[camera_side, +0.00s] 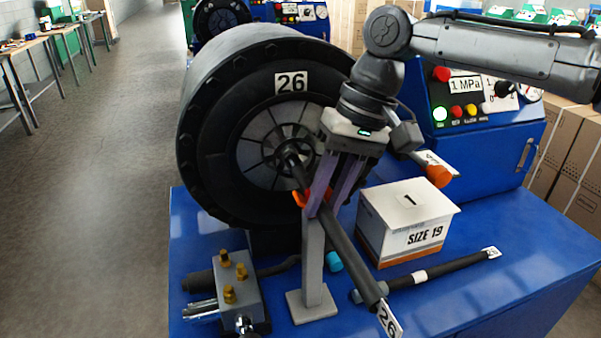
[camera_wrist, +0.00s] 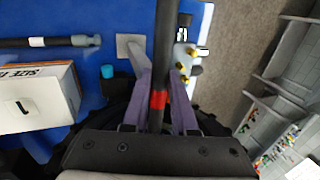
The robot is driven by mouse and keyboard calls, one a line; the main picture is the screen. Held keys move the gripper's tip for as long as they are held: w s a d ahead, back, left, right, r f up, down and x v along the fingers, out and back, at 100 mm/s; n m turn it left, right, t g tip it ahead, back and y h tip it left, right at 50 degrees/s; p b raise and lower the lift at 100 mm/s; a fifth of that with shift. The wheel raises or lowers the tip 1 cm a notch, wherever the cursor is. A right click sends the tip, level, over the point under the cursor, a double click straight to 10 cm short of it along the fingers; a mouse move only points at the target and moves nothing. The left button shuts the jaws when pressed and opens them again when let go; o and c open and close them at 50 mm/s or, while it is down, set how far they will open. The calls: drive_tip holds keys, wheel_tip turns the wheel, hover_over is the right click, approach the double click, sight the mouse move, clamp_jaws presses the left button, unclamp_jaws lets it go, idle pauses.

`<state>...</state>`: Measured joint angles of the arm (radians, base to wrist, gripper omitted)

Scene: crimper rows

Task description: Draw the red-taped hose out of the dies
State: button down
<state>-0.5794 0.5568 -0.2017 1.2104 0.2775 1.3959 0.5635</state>
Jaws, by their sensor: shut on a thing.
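My gripper (camera_side: 322,203) is shut on the hose a short way out from the dies. In the wrist view the hose passes between the purple fingers (camera_wrist: 160,88), with red tape (camera_wrist: 158,99) between them. A grey post (camera_side: 313,262) stands under the hose, with an orange-red part near its top, partly hidden by the fingers.
A white "SIZE 19" box (camera_side: 405,222) stands right of the hose. Another hose (camera_side: 440,272) with a white band lies in front of it. A metal block with brass fittings (camera_side: 228,282) sits left of the post. A control panel (camera_side: 470,100) reads "1 MPa".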

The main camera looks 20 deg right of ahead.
sight(340, 236)
drive_tip(key=shift+r, duration=0.6)
idle(0.4)
drive_tip(key=shift+s, duration=0.1)
drive_tip(key=shift+s, duration=3.15)
drive_tip(key=shift+r, duration=0.15)
drive_tip(key=shift+r, duration=3.3)
